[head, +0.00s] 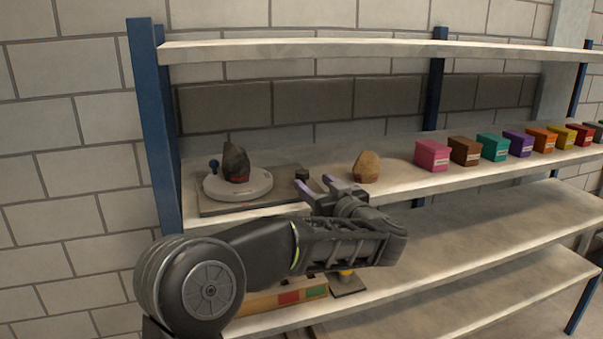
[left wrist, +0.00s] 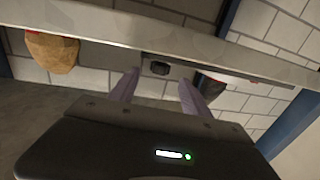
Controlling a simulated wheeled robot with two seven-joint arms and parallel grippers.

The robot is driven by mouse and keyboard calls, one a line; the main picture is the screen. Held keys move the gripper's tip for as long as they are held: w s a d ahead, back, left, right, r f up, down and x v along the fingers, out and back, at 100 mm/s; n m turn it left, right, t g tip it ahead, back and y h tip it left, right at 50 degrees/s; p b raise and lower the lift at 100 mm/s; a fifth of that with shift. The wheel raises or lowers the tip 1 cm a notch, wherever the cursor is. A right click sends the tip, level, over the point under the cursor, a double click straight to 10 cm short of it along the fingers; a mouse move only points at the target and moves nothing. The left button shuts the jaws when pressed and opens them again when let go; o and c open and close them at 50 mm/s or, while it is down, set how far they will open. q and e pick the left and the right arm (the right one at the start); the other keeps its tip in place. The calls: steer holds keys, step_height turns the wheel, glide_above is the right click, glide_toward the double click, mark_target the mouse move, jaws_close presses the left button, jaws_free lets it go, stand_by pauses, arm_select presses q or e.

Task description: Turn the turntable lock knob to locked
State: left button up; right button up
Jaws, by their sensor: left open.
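The turntable (head: 255,188) is a pale round disc on a dark base plate (head: 215,208) at the left end of the middle shelf. A dark rock (head: 236,162) stands on it, and a blue ball-topped handle (head: 213,165) is at its left. A small dark knob (head: 302,172), apparently the lock knob, sits at the plate's right end. My left gripper (head: 314,183) is open and empty, just in front of the knob. In the left wrist view, the knob (left wrist: 160,69) shows between and beyond the fingers (left wrist: 158,84), apart from them. The knob's setting is too small to read.
A tan rock (head: 366,167) stands right of the knob; it also shows in the left wrist view (left wrist: 52,52). Several coloured boxes (head: 432,155) line the shelf farther right. A blue post (head: 155,130) bounds the left. The upper shelf (head: 350,50) hangs overhead.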

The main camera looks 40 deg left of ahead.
mark_target(306, 176)
arm_select(q)
steer(key=shift+w+a+r, duration=0.15)
steer(key=shift+a, duration=0.3)
steer(key=p+x, duration=0.2)
steer(key=x, duration=0.4)
steer(key=shift+w, duration=0.1)
jaws_close()
